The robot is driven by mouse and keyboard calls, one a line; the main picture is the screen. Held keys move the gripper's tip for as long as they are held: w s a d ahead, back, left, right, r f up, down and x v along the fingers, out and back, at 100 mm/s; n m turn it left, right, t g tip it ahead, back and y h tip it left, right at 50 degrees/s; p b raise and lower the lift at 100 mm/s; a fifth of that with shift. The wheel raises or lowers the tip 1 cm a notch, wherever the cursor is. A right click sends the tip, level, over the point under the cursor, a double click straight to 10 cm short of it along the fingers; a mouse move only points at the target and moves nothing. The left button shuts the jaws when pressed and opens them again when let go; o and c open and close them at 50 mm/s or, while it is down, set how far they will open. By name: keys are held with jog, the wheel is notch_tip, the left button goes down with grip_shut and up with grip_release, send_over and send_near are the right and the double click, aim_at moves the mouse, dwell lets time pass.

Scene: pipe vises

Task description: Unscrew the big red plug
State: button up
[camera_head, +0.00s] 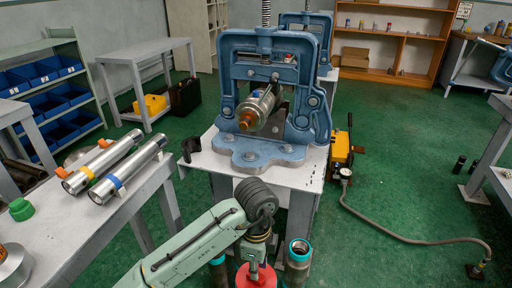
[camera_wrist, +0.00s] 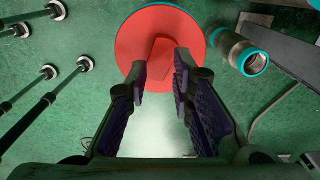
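The big red plug (camera_head: 258,278) is at the bottom of the head view, directly under my gripper (camera_head: 256,262). In the wrist view it is a red disc (camera_wrist: 135,45) with a raised block (camera_wrist: 161,55) on its face. My gripper's two fingers (camera_wrist: 160,75) stand apart, one on each side of that block. Whether the pads touch the block is unclear. The plug's lower body and what it sits in are hidden beneath the disc and cut off by the frame.
A pipe with a teal end (camera_head: 299,250) stands close to the right of the plug; another teal-ended pipe (camera_head: 218,262) is at its left. A workbench (camera_head: 75,225) with cylinders lies left.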

jog(key=m, duration=0.1)
jog(key=m+b, duration=0.2)
jog(key=shift+f+m, duration=0.25)
jog(key=shift+m, duration=0.15)
jog(key=m, duration=0.3)
jog(key=shift+r+m+b, duration=0.25)
jog(key=shift+m+b, duration=0.05)
jog(key=shift+b, duration=0.1)
jog(key=shift+s+f+b, duration=0.1)
jog(key=shift+f+b, duration=0.85)
jog(key=shift+f, duration=0.15)
jog(key=shift+f, duration=0.1)
jog(key=shift+c, duration=0.2)
grip_shut()
